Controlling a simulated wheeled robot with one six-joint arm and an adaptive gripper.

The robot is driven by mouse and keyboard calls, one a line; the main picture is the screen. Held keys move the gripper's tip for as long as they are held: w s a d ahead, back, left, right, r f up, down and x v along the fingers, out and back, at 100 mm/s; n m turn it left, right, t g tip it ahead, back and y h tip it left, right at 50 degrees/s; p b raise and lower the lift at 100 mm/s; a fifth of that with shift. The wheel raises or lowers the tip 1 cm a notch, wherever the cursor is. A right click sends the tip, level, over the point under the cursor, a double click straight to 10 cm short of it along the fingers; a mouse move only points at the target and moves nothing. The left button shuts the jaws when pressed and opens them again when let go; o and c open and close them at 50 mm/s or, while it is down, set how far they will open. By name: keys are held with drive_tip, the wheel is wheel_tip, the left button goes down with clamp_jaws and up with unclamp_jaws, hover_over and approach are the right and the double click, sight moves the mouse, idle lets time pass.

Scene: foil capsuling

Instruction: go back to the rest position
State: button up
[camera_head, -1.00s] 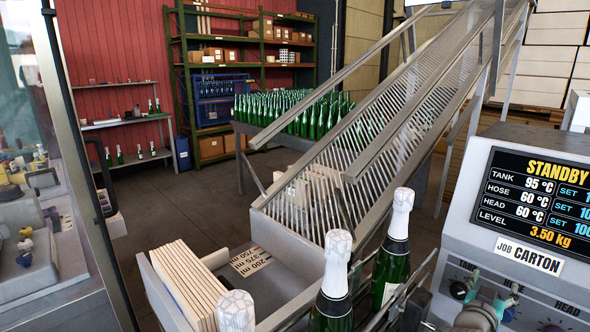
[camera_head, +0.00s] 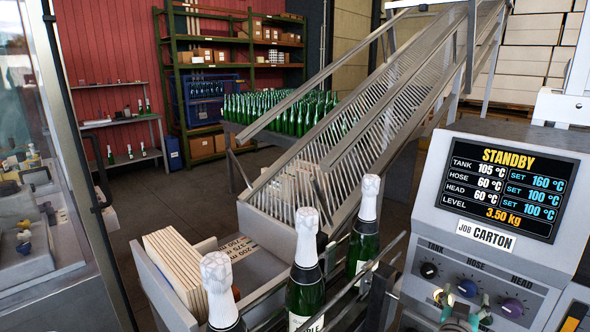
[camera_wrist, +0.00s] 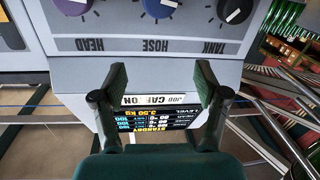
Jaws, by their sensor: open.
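My gripper (camera_head: 464,306) shows only in part at the bottom right of the head view, in front of the lower part of the control console (camera_head: 455,160). In the wrist view my gripper (camera_wrist: 161,88) is open, its two dark green fingers wide apart with nothing between them. Behind the fingers are the console's JOB CARTON label (camera_wrist: 163,100) and its screen (camera_wrist: 158,118), upside down. The tank knob (camera_head: 429,270), hose knob (camera_head: 467,288) and head knob (camera_head: 513,308) sit below the screen in the head view. The screen reads STANDBY, tank 105 °C, hose and head 60 °C.
Foil-topped bottles (camera_head: 305,270) stand in a row along a rail left of the console. A box of upright wooden slats (camera_head: 178,268) is beside them. A sloped conveyor (camera_head: 370,130) rises behind. Green bottles (camera_head: 285,110) crowd a far table. Open floor lies at centre left.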

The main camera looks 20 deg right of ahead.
drive_tip(key=s+a+f+n+t+y, duration=0.35)
drive_tip(key=a+f, duration=0.45)
drive_tip(key=a, duration=0.5)
drive_tip(key=s+a+f+n+t+y, duration=0.2)
drive_tip(key=s+a+f+n+y, duration=0.4)
drive_tip(key=a, duration=0.7)
drive_tip(key=s+a+r+y, duration=0.1)
drive_tip(key=s+a+y, duration=0.2)
drive_tip(key=s+a, duration=0.4)
drive_tip(key=s+a+r+n+y, duration=0.1)
drive_tip(key=s+a+y, duration=0.2)
drive_tip(key=s+a, duration=0.4)
drive_tip(key=s, duration=0.7)
drive_tip(key=shift+s+a+r+t, duration=0.25)
drive_tip(key=shift+s+a+t, duration=0.05)
drive_tip(key=shift+s+t, duration=0.1)
